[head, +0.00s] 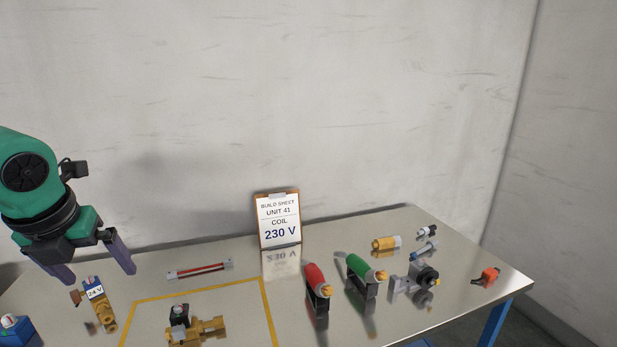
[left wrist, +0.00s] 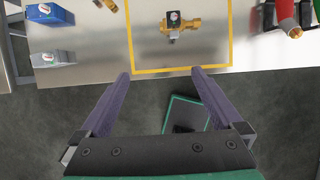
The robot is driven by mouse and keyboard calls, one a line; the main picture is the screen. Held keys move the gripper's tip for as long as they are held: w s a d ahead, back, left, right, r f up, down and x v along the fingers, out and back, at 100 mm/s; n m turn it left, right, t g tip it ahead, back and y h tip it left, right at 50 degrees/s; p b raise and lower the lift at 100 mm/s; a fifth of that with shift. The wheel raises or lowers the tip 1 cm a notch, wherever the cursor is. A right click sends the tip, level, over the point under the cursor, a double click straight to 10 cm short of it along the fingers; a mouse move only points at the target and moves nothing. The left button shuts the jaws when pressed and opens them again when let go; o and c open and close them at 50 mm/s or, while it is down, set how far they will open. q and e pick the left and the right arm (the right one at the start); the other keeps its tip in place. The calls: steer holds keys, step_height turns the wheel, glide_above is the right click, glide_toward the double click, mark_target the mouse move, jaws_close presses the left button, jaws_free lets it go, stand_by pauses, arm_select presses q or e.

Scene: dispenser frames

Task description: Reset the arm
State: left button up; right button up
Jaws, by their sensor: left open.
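My left gripper (head: 99,274) hangs at the left of the head view, fingers pointing down. It is open, with nothing between the fingers. In the left wrist view, its purple fingers (left wrist: 160,73) are spread apart over the near edge of the table and the floor, touching no part. My right gripper is in neither view.
The metal table (head: 345,325) carries a brass valve (head: 205,328) inside a yellow outline, a 24 V part (head: 95,293), a red-handled tool (head: 316,280), a green-handled tool (head: 358,268) and an orange part (head: 487,276). A 230 V build sheet (head: 279,218) stands at the back.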

arm_select(q)
steer(key=w+d+f+n+t+h, duration=0.2)
steer(key=w+d+n+t+h, duration=0.15)
steer(key=d+h, duration=0.3)
steer(key=w+d+f+n+t+h, duration=0.1)
steer(key=w+d+n+t+h, duration=0.1)
steer(key=w+d+t+h, duration=0.4)
steer(key=s+a+f+n+t+y, duration=0.25)
steer(key=a+f+n+y, duration=0.9)
steer(key=n, duration=0.65)
steer(key=s+d+f+n+g, duration=0.3)
steer(key=s+d+f+g, duration=0.25)
steer(key=s+f, duration=0.5)
steer(key=s+d+f+n+g, duration=0.4)
steer(key=s+f+g, duration=0.3)
steer(key=s+f, duration=0.3)
step_height(320, 180, down, 31)
steer(key=s+g+b, duration=0.2)
steer(key=s+b, duration=0.1)
steer(key=b, duration=0.4)
steer(key=s+a+f+b, duration=0.3)
steer(key=s+f+b, duration=0.1)
steer(key=s+f, duration=1.1)
step_height(320, 180, down, 2)
steer(key=shift+s+f+m+g, duration=0.25)
steer(key=shift+m+g, duration=0.1)
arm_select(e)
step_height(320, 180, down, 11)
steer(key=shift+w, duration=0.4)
